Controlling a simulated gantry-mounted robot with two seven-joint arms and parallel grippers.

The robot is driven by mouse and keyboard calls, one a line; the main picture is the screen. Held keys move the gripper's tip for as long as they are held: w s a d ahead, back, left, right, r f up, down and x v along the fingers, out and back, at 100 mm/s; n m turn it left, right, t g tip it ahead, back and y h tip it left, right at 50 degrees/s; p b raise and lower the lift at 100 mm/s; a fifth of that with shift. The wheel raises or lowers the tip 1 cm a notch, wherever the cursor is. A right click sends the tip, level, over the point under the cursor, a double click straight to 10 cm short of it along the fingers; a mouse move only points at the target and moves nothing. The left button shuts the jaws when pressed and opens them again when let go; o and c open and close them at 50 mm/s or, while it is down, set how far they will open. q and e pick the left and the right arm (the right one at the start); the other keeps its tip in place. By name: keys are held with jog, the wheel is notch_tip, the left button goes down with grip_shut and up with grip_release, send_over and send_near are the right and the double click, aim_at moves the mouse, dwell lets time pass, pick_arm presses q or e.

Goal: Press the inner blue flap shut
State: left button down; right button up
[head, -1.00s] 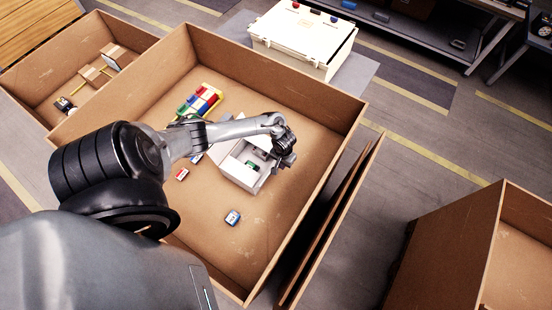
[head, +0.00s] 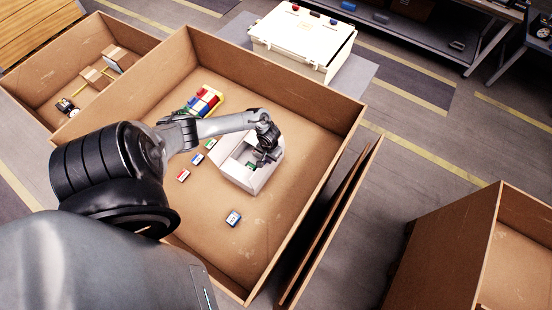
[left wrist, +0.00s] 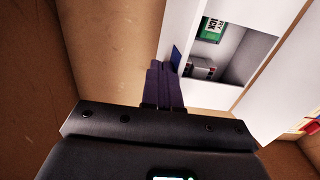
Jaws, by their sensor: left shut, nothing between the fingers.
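The white box (head: 237,176) stands open on the floor of the large cardboard bin. In the left wrist view its white wall (left wrist: 180,35) and an open compartment (left wrist: 240,55) show, with a green labelled item (left wrist: 211,30) and a greyish item inside. A narrow blue flap (left wrist: 176,55) stands at the compartment's left edge, right beside my left fingertips; I cannot tell if they touch. My left gripper (head: 266,158) is over the box, its fingers (left wrist: 163,68) shut together and empty. The flap cannot be made out in the head view. My right gripper is out of view.
A yellow tray (head: 219,98) of coloured blocks lies behind the box. The bin walls (head: 335,185) rise around. Free floor lies right of the box.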

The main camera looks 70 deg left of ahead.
pick_arm(q)
jog(key=s+a, duration=0.3)
jog(key=a, duration=0.2)
jog(key=shift+s+a+p, duration=0.25)
jog(key=shift+s+p, duration=0.05)
jog(key=shift+p, duration=0.1)
dwell(0.5)
notch_tip(320, 180, down, 6)
jog(key=b, duration=0.4)
jog(key=shift+b, duration=0.3)
dwell(0.4)
